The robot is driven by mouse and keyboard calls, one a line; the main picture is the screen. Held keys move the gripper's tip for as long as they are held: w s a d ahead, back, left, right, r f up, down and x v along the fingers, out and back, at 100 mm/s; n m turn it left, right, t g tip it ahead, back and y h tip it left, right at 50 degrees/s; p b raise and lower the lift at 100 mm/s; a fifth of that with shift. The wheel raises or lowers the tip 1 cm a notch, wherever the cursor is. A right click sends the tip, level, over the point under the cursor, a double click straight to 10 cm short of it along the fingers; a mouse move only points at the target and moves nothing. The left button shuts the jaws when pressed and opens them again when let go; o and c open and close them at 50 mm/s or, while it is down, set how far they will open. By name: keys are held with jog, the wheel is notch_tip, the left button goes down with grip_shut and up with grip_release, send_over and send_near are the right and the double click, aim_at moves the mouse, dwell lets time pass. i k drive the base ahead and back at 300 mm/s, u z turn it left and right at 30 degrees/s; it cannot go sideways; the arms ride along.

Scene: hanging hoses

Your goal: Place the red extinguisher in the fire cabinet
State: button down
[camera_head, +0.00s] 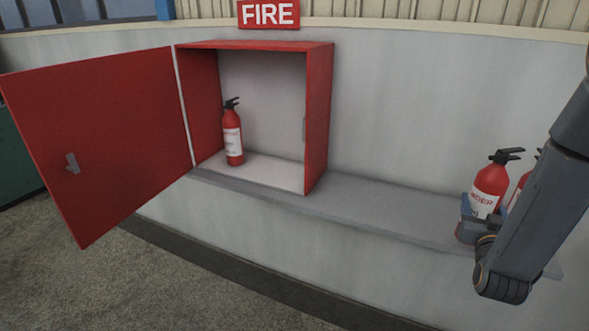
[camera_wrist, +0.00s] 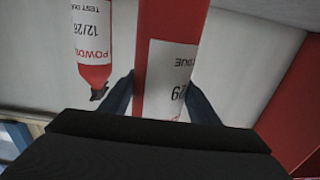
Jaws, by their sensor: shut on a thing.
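A red extinguisher (camera_head: 489,184) with a black handle and white label stands upright at the right in the head view. My gripper (camera_head: 486,206) is shut on its body, with blue fingers on both sides. In the wrist view the held extinguisher (camera_wrist: 168,55) runs between the fingertips (camera_wrist: 162,98), upside down in that picture. Its base is hidden by my gripper, so I cannot tell whether it touches the ledge. The red fire cabinet (camera_head: 319,120) is on the wall at centre left, its door (camera_head: 100,130) wide open to the left.
Another extinguisher (camera_head: 232,136) stands inside the cabinet at its left. A further extinguisher (camera_head: 521,187) is right behind the held one, partly hidden by my arm; it also shows in the wrist view (camera_wrist: 92,35). The grey ledge (camera_head: 385,208) is bare between cabinet and gripper.

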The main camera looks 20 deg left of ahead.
aim_at(260, 167)
jog(key=z, duration=0.75)
jog(key=k, duration=1.4)
jog(key=u, duration=1.85)
jog(key=i, duration=2.15)
